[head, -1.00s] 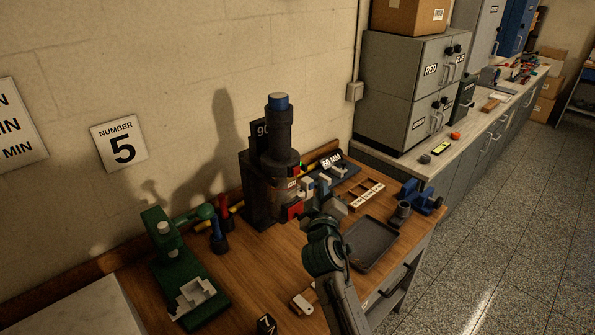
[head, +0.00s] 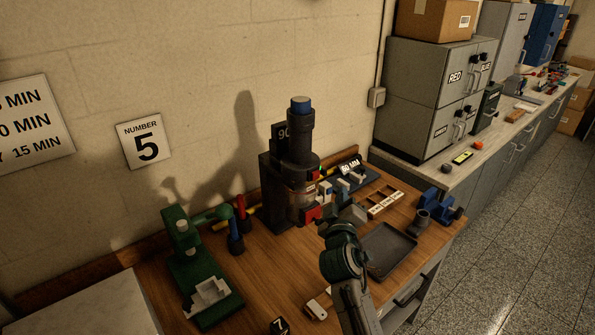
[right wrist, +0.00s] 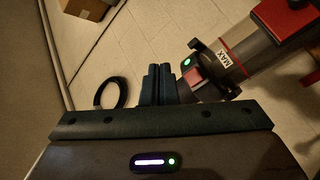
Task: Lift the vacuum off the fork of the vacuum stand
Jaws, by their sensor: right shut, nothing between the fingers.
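The vacuum (head: 297,187) stands upright at the back of the wooden table in the head view. It has a dark cylinder with a blue top, a clear canister and red parts, against a dark stand (head: 270,197). The fork cannot be made out. My right gripper (head: 337,212) is shut and empty, in front and to the right of the vacuum's lower part. In the right wrist view its closed fingers (right wrist: 158,76) point up, beside the vacuum's canister marked MAX (right wrist: 228,58) and a green light; whether they touch it is unclear. My left gripper is not in view.
A green press (head: 197,265) and red and blue handled tools (head: 238,222) stand left of the vacuum. A dark tray (head: 388,250), a wooden divided tray (head: 384,202) and a blue clamp (head: 440,203) lie to the right. The wall is close behind.

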